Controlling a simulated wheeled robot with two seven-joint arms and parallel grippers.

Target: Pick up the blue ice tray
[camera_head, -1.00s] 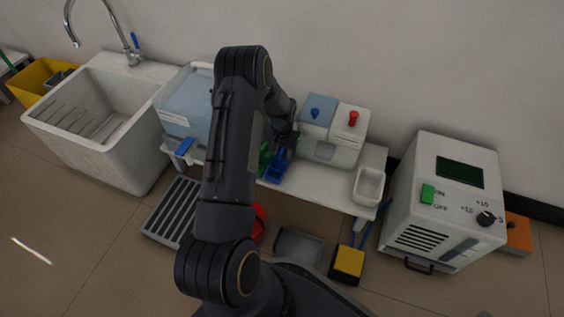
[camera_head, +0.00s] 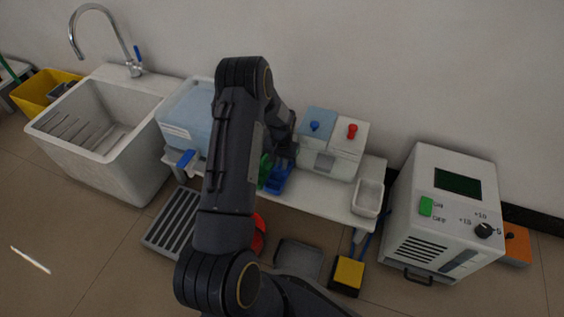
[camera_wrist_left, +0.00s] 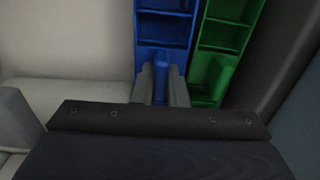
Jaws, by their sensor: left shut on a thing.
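The blue ice tray (camera_head: 277,179) is on the white bench, partly hidden by my left arm in the head view. In the left wrist view the blue ice tray (camera_wrist_left: 164,32) shows its compartments, with a narrow blue handle pointing toward me. My left gripper (camera_wrist_left: 161,84) is shut on that handle, one finger on each side. In the head view the left gripper (camera_head: 283,158) is mostly hidden behind the forearm. A green tray (camera_wrist_left: 224,37) lies right beside the blue one, to its right in the wrist view. My right gripper is not in view.
The white bench (camera_head: 322,195) also bears a box with a blue lid (camera_head: 185,110), a dispenser with blue and red knobs (camera_head: 335,145) and a small white dish (camera_head: 368,197). A sink (camera_head: 105,130) stands left, a white machine (camera_head: 445,215) right.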

